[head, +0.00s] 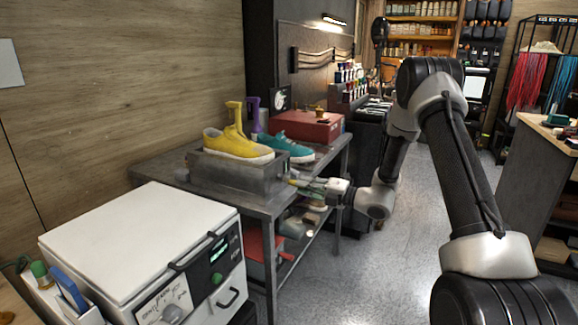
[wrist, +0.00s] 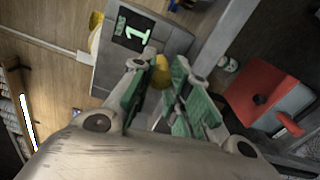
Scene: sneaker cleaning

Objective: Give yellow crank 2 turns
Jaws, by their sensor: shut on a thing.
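The yellow crank shows as a small yellow knob (wrist: 161,64) between my gripper's fingertips in the wrist view. My gripper (wrist: 158,82), with green finger pads, is shut on it. In the head view my gripper (head: 299,184) is at the right end of the grey box (head: 222,174) on the metal table, and the crank is mostly hidden there. In the wrist view the grey box face (wrist: 171,43) carries a display (wrist: 133,29) reading 1. A yellow sneaker (head: 236,145) and a teal sneaker (head: 286,149) sit on top of the box area.
A red case (head: 308,125) stands at the back of the metal table (head: 262,207). A white machine (head: 145,240) stands in the near left. A red container (wrist: 262,93) is at the right in the wrist view. The floor (head: 365,270) right of the table is clear.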

